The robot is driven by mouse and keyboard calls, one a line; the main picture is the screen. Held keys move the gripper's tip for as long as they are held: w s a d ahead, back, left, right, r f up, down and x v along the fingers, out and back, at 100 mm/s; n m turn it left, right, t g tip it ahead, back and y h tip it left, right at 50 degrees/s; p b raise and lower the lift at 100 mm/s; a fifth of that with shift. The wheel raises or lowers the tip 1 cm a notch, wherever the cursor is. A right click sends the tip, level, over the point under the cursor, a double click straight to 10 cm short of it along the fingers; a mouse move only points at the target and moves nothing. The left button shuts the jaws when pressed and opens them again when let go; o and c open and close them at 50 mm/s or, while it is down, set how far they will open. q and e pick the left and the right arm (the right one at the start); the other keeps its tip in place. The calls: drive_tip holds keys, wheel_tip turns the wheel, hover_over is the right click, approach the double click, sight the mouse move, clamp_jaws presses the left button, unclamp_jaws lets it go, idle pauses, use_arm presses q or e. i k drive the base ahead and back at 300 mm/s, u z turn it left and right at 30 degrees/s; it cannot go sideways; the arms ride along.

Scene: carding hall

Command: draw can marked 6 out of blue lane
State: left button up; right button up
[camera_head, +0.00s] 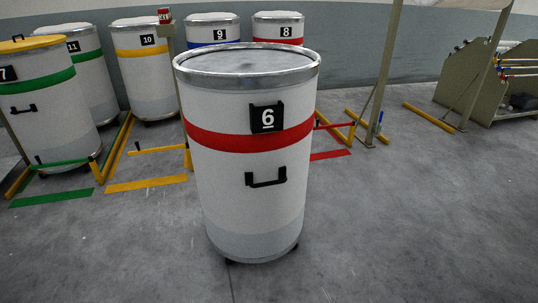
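The can marked 6 (247,190) stands upright on castors close in front of me, a tall white drum with a red band and a metal rim. Its black number plate (267,118) and black handle (266,178) face me. Nothing is touching the handle. The floor where a blue lane could lie, between the yellow and red markings, is hidden behind the can marked 6. Neither of my grippers is in view.
At left stand the can marked 7 (45,110) with a yellow lid, the can marked 11 (92,75) and the can marked 10 (146,70). The can marked 8 (280,30) is behind. Yellow floor rails (115,145) edge the lanes. A rack (490,80) stands right. The right foreground floor is clear.

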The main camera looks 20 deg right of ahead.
sight(250, 136)
drive_tip(key=u, duration=1.5)
drive_tip(key=i, duration=1.4)
drive_tip(key=z, duration=1.85)
